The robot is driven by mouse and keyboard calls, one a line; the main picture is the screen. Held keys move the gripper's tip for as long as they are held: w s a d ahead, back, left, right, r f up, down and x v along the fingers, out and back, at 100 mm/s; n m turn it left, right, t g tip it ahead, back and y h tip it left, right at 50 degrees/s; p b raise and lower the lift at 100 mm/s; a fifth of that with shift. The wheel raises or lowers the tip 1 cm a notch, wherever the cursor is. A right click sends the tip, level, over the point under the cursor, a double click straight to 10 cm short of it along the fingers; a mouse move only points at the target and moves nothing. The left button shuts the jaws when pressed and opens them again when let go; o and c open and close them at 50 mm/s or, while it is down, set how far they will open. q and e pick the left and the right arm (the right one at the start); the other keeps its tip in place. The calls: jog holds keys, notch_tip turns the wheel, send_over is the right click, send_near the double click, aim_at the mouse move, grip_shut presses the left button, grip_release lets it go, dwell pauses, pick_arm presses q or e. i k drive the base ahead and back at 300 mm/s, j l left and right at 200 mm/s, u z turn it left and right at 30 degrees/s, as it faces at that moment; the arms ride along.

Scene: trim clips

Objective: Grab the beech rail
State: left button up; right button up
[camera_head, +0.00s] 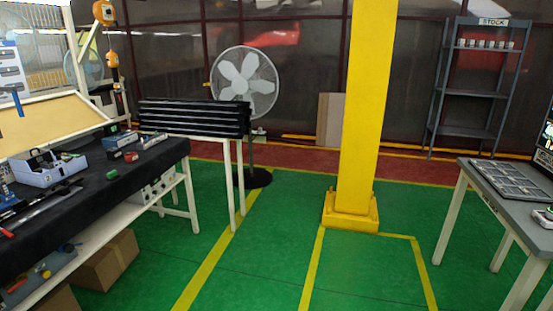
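I cannot make out a beech rail in the head view. Long dark strips (42,207) lie on the black-topped workbench (100,196) at the left, and none looks like pale wood. A dark slatted rack (195,117) stands beyond the far end of this bench, and what its slots hold is too small to tell. Neither of my grippers is in view.
The bench carries a grey-blue bin (47,173) and small tools. A yellow pillar (362,120) stands mid-floor, with a fan (244,83) behind left. A grey table (527,207) is at right, a stock shelf (470,92) behind. Green floor (265,262) between is clear.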

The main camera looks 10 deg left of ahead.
aim_at(22, 206)
jog(key=i+u, duration=0.3)
jog(key=i, duration=0.25)
jog(key=i+u, duration=0.35)
jog(key=i, duration=0.2)
jog(key=i+l+u, duration=0.3)
jog(key=i, duration=0.25)
